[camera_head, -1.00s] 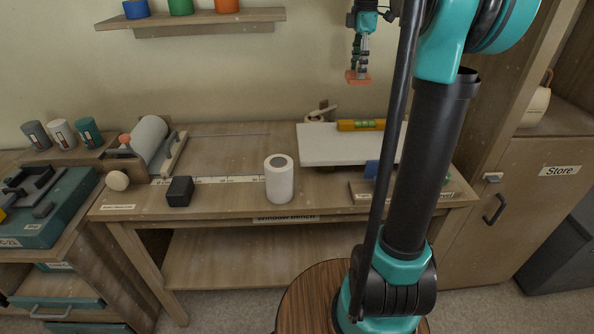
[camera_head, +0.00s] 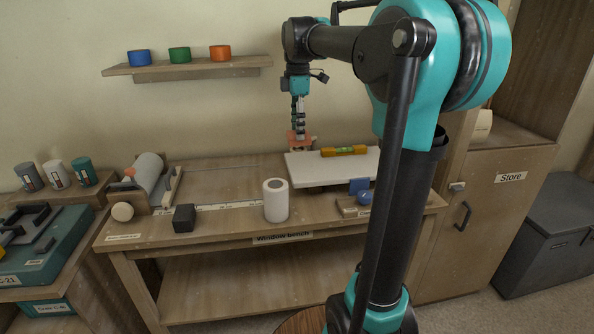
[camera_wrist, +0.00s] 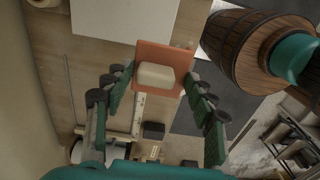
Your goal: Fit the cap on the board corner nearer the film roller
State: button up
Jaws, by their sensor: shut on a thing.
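My gripper (camera_head: 298,128) points down, shut on the salmon-coloured cap (camera_head: 300,141). In the wrist view the cap (camera_wrist: 150,54) is a flat square plate with a cream block on it, between the fingertips (camera_wrist: 155,76). The cap is near the board's back left corner, seemingly above board level; I cannot tell the exact gap. The film roller (camera_head: 149,171), a pale roll in a wooden holder, is at the bench's left end.
A yellow level (camera_head: 343,151) lies on the board's back part. A white roll (camera_head: 276,200) and a dark block (camera_head: 184,218) stand on the bench (camera_head: 230,222), left of the board. Blue items (camera_head: 359,186) sit by the board's front edge. A wall shelf (camera_head: 190,67) holds coloured rolls.

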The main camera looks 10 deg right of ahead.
notch_tip(320, 180, down, 13)
jog(key=shift+f, duration=0.15)
dwell(0.4)
jog(key=shift+f, duration=0.6)
jog(key=o, duration=1.1)
notch_tip(320, 180, up, 13)
jog(key=shift+r, duration=0.1)
jog(key=s+d+f+m+t, duration=0.1)
jog(key=s+f+m, duration=0.5)
jog(key=f, duration=0.3)
jog(key=s+d+f+m+t, duration=0.1)
jog(key=s+f+m, duration=0.5)
jog(key=s+f, duration=0.2)
jog(key=s+d+f+m+t, duration=0.2)
jog(key=s+f+m, duration=0.4)
jog(key=f, duration=0.5)
jog(key=shift+s+f, duration=0.25)
jog(key=shift+s, duration=0.7)
